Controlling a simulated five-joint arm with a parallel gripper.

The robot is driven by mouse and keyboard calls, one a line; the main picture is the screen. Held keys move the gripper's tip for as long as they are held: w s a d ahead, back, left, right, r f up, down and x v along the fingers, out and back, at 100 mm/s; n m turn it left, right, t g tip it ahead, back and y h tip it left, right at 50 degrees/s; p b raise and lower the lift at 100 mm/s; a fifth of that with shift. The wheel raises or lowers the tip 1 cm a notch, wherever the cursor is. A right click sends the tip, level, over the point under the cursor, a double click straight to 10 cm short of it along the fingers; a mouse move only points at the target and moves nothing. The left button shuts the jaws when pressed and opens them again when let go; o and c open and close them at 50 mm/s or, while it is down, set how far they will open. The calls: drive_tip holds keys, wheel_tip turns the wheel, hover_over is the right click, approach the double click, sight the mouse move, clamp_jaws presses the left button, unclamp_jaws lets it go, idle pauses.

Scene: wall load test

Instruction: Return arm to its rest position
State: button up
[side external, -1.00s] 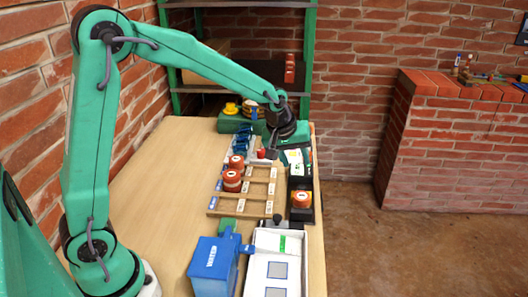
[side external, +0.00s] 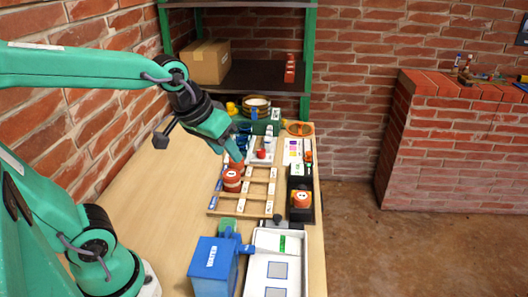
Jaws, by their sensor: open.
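My green arm reaches in from the left, and my gripper (side external: 232,152) points down and to the right over the left part of the wooden rack (side external: 243,212). The gripper is open. Its tips overlap the place of the farther orange jar, which is mostly hidden, so I cannot tell whether they touch it. A nearer orange jar (side external: 232,181) stands upright in the rack just below the gripper tips.
A black tray (side external: 300,181) with an orange jar (side external: 301,200) lies right of the rack. A blue box (side external: 213,266) and a white tray (side external: 256,290) stand in front. Behind are a shelf with a cardboard box (side external: 205,63). The left tabletop (side external: 165,190) is clear.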

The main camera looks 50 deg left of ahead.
drive_tip(key=s+m, duration=0.2)
drive_tip(key=s, duration=0.5)
drive_tip(key=shift+a+f, duration=0.15)
drive_tip(key=shift+f, duration=0.15)
